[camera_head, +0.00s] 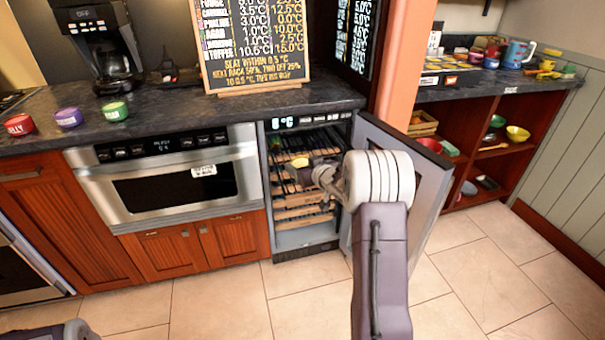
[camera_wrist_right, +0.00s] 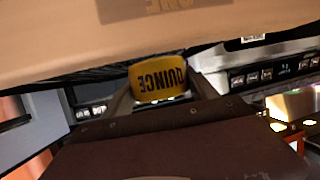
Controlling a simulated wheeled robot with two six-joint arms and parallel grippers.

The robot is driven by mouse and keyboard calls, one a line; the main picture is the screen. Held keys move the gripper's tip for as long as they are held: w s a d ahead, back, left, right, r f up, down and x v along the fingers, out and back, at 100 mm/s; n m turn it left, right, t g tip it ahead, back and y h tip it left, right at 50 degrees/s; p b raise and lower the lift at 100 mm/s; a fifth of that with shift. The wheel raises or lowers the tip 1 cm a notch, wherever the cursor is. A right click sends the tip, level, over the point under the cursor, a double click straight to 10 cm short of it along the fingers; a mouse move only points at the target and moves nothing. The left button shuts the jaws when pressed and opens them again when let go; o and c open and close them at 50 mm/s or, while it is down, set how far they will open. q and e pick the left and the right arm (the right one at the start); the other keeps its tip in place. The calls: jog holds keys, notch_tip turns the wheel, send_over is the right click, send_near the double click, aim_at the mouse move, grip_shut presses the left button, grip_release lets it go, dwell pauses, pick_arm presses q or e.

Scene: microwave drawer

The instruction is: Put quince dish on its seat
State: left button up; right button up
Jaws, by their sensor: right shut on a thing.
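The quince dish (camera_head: 300,162) is small and yellow. In the right wrist view, its side (camera_wrist_right: 160,82) shows the dark word QUINCE upside down. My right gripper (camera_head: 310,170) is shut on it, with a finger on either side in the wrist view. The gripper holds the dish at the front opening of the small cooler (camera_head: 292,240), among its wooden racks (camera_head: 300,212). A tan rack board (camera_wrist_right: 150,25) is close to the dish in the wrist view. I cannot tell whether the dish touches a rack. My left gripper is not in view.
The cooler door (camera_head: 432,170) stands open to the right, close to my right arm. The microwave drawer (camera_head: 170,180) is shut, left of the cooler. Red, purple and green dishes (camera_head: 114,112) sit on the counter. A chalkboard (camera_head: 255,45) stands above. Shelves (camera_head: 520,150) hold more bowls.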

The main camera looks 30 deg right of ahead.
jog(key=shift+f, duration=0.9)
jog(key=shift+w+r, duration=0.1)
jog(key=shift+r, duration=0.05)
jog(key=o, duration=1.7)
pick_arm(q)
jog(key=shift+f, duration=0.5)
